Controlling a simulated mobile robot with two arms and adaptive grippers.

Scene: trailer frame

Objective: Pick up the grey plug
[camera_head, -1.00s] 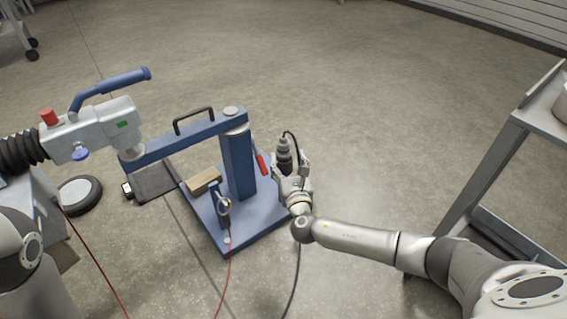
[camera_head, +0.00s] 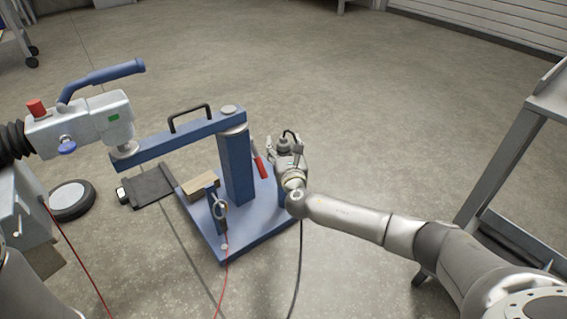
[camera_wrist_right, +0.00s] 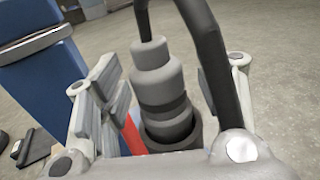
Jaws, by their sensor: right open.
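The grey plug (camera_head: 283,145) stands upright on the blue stand, with a black cable looping from its top. In the right wrist view the stepped grey plug (camera_wrist_right: 158,75) sits with its lower end in a dark round holder (camera_wrist_right: 172,136). My right gripper (camera_head: 286,150) is open at the plug, one finger on either side. In the right wrist view the fingers of my right gripper (camera_wrist_right: 170,88) stand apart, with a gap visible at the left. Whether the right finger touches is hidden behind the cable. My left gripper is out of view.
The blue stand (camera_head: 237,170) has a post, a horizontal arm and a red-handled lever (camera_head: 260,167) close to my right gripper. A wooden block (camera_head: 200,185) lies on its base. A grey frame (camera_head: 505,160) stands at right. Open floor lies behind.

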